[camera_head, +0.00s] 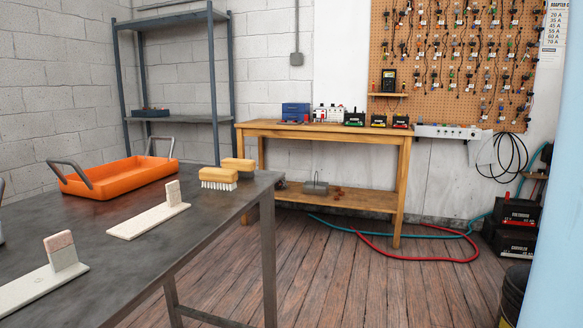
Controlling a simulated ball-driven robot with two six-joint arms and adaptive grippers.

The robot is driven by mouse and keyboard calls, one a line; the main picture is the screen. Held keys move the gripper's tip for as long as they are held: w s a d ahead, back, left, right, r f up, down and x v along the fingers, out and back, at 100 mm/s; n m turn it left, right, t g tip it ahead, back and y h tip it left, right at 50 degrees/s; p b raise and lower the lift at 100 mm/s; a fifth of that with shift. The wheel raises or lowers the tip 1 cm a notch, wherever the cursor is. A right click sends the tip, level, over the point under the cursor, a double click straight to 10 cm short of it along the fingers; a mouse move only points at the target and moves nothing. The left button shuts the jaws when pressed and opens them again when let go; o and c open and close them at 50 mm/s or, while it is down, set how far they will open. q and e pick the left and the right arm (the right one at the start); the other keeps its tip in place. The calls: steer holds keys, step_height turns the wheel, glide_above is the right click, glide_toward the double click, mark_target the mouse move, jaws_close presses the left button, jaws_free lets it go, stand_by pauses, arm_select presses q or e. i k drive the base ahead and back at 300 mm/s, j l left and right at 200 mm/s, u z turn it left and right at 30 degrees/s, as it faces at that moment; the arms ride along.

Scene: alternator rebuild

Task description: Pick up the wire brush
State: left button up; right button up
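A brush with a yellow-tan block and pale bristles pointing down (218,175) stands near the far right corner of the dark metal table (185,245). A second, similar yellow-tan block (238,164) sits just behind it, partly hidden by the first. Whether it has bristles is hard to tell, and I cannot tell which of the two is the wire brush. Neither of my grippers shows in the head view.
An orange tray with two grey handles (125,178) lies left of the brushes. Two pale flat pieces with upright blocks (150,220) (42,283) lie nearer. A wooden bench (330,132) stands behind. Wooden floor is open right of the table; red and teal hoses cross it farther back.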

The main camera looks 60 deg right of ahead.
mark_target(243, 165)
steer(key=z, duration=1.45)
steer(key=i+l, duration=0.2)
steer(key=l+u, duration=0.05)
steer(key=l, duration=0.05)
